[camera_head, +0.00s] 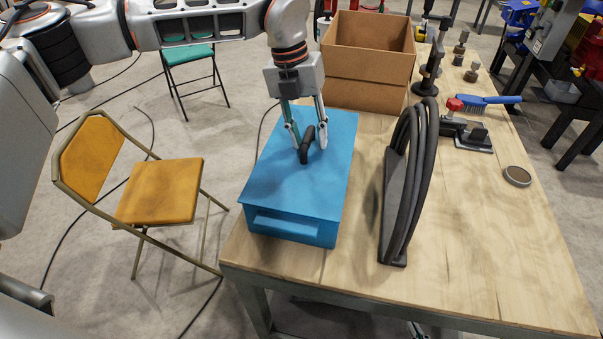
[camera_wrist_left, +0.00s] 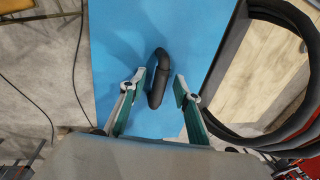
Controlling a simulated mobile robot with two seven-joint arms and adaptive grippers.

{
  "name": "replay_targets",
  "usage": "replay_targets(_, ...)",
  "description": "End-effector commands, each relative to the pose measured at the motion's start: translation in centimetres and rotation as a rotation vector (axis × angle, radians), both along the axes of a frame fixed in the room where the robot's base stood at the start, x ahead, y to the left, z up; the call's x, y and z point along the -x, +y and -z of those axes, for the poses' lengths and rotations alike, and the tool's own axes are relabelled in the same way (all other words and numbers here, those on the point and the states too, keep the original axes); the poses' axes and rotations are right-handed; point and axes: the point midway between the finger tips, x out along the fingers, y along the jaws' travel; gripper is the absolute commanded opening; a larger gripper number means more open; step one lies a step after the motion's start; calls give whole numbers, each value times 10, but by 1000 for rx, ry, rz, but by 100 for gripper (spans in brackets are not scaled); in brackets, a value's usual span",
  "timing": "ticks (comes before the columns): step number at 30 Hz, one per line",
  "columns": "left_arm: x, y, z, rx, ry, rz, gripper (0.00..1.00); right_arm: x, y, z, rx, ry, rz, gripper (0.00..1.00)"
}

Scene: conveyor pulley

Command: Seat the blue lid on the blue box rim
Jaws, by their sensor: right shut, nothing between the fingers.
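The blue lid (camera_head: 275,165) lies flat on top of the blue box (camera_head: 325,232) at the table's left edge; whether it sits fully down on the rim I cannot tell. A black loop handle (camera_head: 305,150) stands up from the lid. My left gripper (camera_head: 308,143) points down over the lid with its fingers on either side of the handle. In the left wrist view the handle (camera_wrist_left: 157,85) is between the open fingers, nearer the left one, with a clear gap to the right. My right gripper (camera_head: 416,330) barely shows at the bottom edge, below the table front.
Black curved belts on a stand (camera_head: 393,200) are right of the box. An open cardboard box (camera_head: 367,95) is behind it. A blue brush (camera_head: 487,100), a black clamp (camera_head: 472,137) and a round tin (camera_head: 517,176) lie farther right. The table's front right (camera_head: 480,270) is clear.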

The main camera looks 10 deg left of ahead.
Motion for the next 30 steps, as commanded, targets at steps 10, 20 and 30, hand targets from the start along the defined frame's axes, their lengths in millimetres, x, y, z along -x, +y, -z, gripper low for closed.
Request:
replay_targets(10, -1, 13, -69, 3, -7, -2, 32, 0, 1, -1, -3, -1, 0, 0)
replay_targets(20, -1, 21, -108, 2, -5, 0, 32, 0, 1, -1, -3, -1, 0, 0)
replay_targets(30, 0, 22, -110, 2, -4, 0, 32, 0, 1, -1, -4, -2, 1, 0)
